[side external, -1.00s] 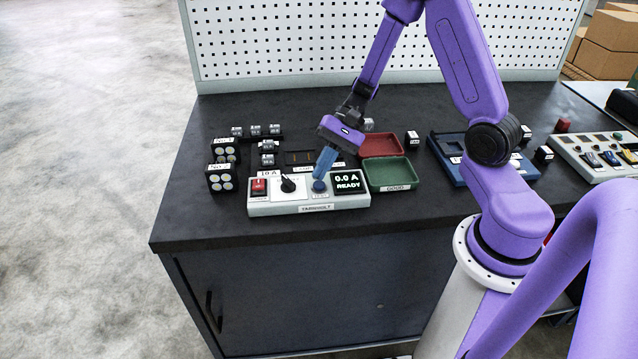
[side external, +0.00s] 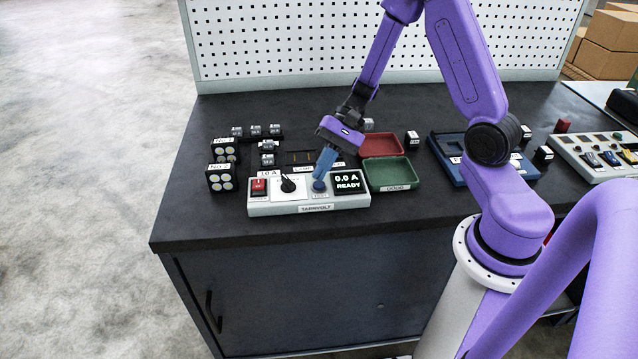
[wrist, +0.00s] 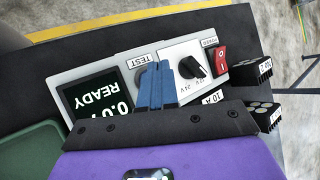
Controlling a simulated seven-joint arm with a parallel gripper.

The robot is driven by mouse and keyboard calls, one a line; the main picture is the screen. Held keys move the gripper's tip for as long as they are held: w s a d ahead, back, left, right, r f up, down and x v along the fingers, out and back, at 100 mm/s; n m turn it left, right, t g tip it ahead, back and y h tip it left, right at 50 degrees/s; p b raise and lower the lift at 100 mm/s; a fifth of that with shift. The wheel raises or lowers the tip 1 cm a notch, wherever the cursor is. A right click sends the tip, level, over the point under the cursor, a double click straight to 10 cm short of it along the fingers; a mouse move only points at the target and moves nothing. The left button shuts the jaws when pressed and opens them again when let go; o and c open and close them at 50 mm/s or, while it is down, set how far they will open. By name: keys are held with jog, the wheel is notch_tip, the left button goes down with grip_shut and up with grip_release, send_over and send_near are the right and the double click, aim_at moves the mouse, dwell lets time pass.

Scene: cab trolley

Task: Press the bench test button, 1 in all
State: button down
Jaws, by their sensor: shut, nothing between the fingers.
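The bench tester (side external: 290,209) is a pale box near the front edge of the dark bench. It has a red switch (side external: 259,187), a black knob (side external: 288,184), a blue test button (side external: 319,187) and a display (side external: 348,183) reading 0.0 A READY. My gripper (side external: 321,176) is shut and empty, its blue fingers pointing down at the test button. In the wrist view the fingertips (wrist: 156,68) cover most of the button beside the TEST label (wrist: 144,60). I cannot tell whether they touch it.
Red (side external: 381,145) and green (side external: 391,174) trays stand right of and behind the tester. Black blocks with round pale tops (side external: 221,178) stand to its left. A blue tray (side external: 446,160) lies further right. Bare bench lies in front of the tester.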

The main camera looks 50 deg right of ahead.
aim_at(323, 182)
jog(key=shift+f, duration=0.35)
jog(key=shift+f, duration=0.5)
dwell(0.7)
jog(key=shift+r, duration=0.15)
dwell(0.3)
jog(key=shift+r, duration=0.8)
jog(key=shift+r, duration=2.5)
